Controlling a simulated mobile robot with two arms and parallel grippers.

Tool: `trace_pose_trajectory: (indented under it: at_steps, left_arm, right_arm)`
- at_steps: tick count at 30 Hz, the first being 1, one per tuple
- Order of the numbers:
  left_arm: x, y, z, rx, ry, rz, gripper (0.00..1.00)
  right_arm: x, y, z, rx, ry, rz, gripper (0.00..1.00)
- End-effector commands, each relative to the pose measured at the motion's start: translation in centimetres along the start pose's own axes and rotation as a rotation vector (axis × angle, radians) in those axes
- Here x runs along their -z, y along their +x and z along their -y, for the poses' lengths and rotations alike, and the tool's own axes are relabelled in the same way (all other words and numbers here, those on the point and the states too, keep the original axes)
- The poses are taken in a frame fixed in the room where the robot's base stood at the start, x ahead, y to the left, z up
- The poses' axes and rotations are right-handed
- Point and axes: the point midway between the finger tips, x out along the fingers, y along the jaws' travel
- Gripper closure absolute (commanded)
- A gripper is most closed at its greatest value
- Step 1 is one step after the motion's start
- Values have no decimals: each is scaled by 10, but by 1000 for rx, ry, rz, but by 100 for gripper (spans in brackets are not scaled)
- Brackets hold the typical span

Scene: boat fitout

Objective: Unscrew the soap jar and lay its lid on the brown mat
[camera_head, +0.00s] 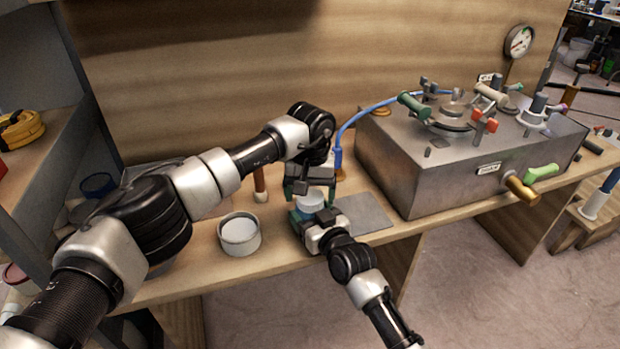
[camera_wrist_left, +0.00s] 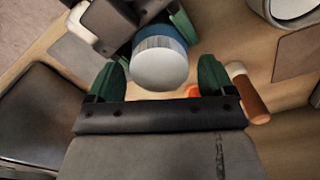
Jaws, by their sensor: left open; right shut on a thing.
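The soap jar (camera_head: 311,203) stands on the bench between my two grippers, with a pale round lid (camera_wrist_left: 160,68) on top and a blue-grey body (camera_wrist_left: 158,43) below it. My right gripper (camera_head: 308,216) is shut on the jar's body from the front. My left gripper (camera_head: 311,188) is open above the jar. In the left wrist view its green fingers stand on either side of the lid, apart from it. The brown mat (camera_wrist_left: 297,52) lies flat at the right of the left wrist view. In the head view my left arm hides much of that area.
A pale open pot (camera_head: 240,236) stands left of the jar. A wooden-handled tool (camera_head: 260,184) is behind it. A grey mat (camera_head: 366,215) lies right of the jar, beside a large metal box (camera_head: 455,170) with valves and handles. A blue hose (camera_head: 362,113) rises behind.

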Motion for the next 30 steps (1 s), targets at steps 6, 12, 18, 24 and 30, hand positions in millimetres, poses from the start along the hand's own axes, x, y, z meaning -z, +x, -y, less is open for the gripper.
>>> trace_pose_trajectory:
  at_steps: [6, 12, 18, 24, 30]
  left_arm:
    - [0, 7, 0, -1, 0, 0, 17]
    - [0, 7, 0, 0, 0, 0, 23]
    - [0, 7, 0, 0, 0, 0, 54]
    - [0, 6, 0, 0, -28, 0, 66]
    - [0, 6, 1, 1, -345, -1, 66]
  right_arm:
    - [-1, 0, 0, 0, 0, 2, 96]
    - [-1, 0, 0, 0, 0, 2, 96]
    - [-1, 0, 0, 0, 0, 2, 96]
    - [-1, 0, 0, -1, 0, 2, 96]
    - [-1, 0, 0, -1, 0, 2, 96]
